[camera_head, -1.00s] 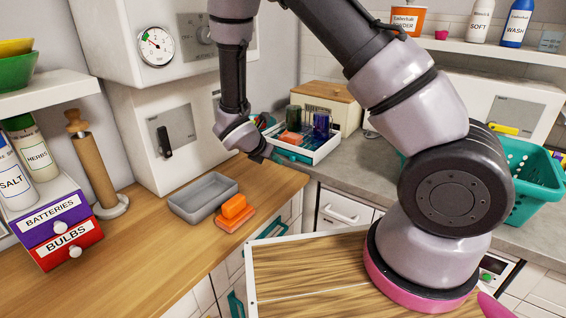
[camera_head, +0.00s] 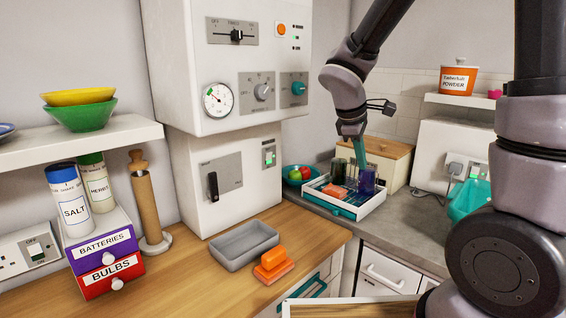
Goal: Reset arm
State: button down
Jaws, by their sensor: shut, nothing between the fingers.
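My arm reaches in from the top right, and my gripper (camera_head: 353,133) hangs with its fingers pointing down. It is shut and empty, in front of the wooden-lidded box and above the white tray in the picture. A teal strip (camera_head: 359,153) shows just under the fingertips; I cannot tell whether it is touching them. The white tray (camera_head: 372,206) with a teal front holds a dark green cup, a purple-blue cup (camera_head: 367,182) and an orange item (camera_head: 336,191).
A grey bin (camera_head: 244,245) and an orange block-like item (camera_head: 272,268) sit on the wooden counter. A wooden-lidded box (camera_head: 400,160) and a bowl of fruit (camera_head: 297,175) stand near the tray. The white dryer panel (camera_head: 240,90) rises left of my gripper. The wooden counter's front is clear.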

jog(key=s+d+r+m+t+y, duration=0.2)
jog(key=s+r+m+y, duration=0.1)
jog(key=s+r+m, duration=0.3)
jog(key=s+d+r+m+t+y, duration=0.2)
jog(key=s+r+m, duration=0.5)
jog(key=r+m, duration=0.3)
jog(key=shift+s+d+y, duration=0.15)
jog(key=shift+d+y, duration=0.15)
jog(key=shift+y, duration=0.1)
